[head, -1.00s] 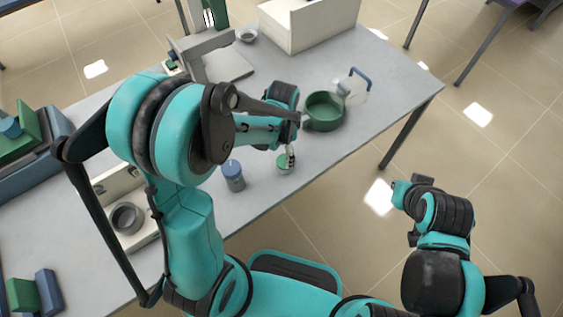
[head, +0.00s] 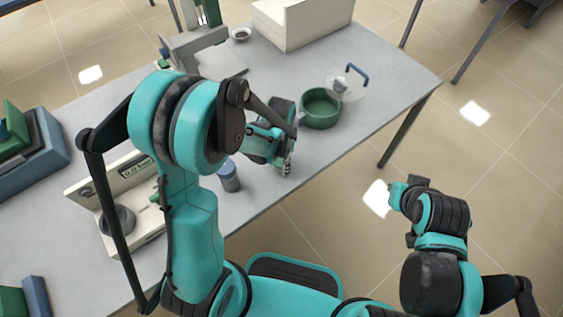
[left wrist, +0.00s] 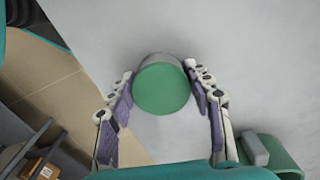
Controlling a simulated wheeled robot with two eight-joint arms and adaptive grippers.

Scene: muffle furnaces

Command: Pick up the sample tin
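The sample tin (left wrist: 162,88) is a short grey tin with a green lid. In the left wrist view it stands on the grey table between the two fingers of my left gripper (left wrist: 160,82). The fingers lie close along both sides of it, with thin gaps beside the lid, and look open. In the head view my left gripper (head: 286,170) points down near the table's front edge and hides the tin. My right gripper (head: 405,192) is out over the floor at the right, away from the table; its fingers are too small to read.
A blue-lidded jar (head: 229,178) stands left of my left gripper. A green pot (head: 321,108) stands close behind and right, with a clear lid with a blue handle (head: 355,75) beyond. A balance (head: 140,170) is at left, a white box (head: 300,22) at the back.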

